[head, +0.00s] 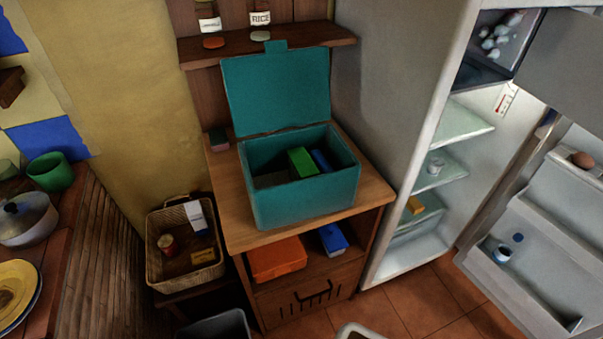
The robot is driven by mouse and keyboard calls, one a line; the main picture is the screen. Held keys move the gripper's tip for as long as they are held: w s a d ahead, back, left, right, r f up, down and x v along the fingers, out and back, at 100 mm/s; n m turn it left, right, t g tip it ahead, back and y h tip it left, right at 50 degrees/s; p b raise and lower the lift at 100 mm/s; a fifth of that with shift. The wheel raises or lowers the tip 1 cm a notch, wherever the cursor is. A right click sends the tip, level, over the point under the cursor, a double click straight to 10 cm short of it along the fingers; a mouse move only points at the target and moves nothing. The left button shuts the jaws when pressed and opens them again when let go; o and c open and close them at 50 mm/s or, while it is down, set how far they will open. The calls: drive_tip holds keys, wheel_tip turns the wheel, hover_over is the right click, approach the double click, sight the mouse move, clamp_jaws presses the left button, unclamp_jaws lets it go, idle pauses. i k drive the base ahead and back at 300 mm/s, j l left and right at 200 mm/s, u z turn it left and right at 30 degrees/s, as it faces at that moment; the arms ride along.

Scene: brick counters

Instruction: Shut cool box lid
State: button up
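A teal cool box (308,205) stands on top of a small wooden cabinet. Its teal lid (277,90) is open and stands nearly upright at the back of the box, with a small tab at its top edge. Inside the box lie a green block (302,161), a blue block (321,160) and a dark, hard-to-make-out item. My gripper is not in view.
The wooden cabinet (380,193) holds an orange box (277,258) and a blue box (333,238). A shelf (300,47) with jars hangs behind the lid. An open fridge (400,130) stands right. A wicker basket (160,275) sits lower left; a counter with a pot (28,226) lies further left.

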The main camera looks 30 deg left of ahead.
sight(278, 88)
drive_tip(key=i+u, duration=0.25)
drive_tip(key=u, duration=0.15)
drive_tip(key=i+u, duration=0.35)
drive_tip(key=i+l+u, duration=0.1)
drive_tip(key=u, duration=0.3)
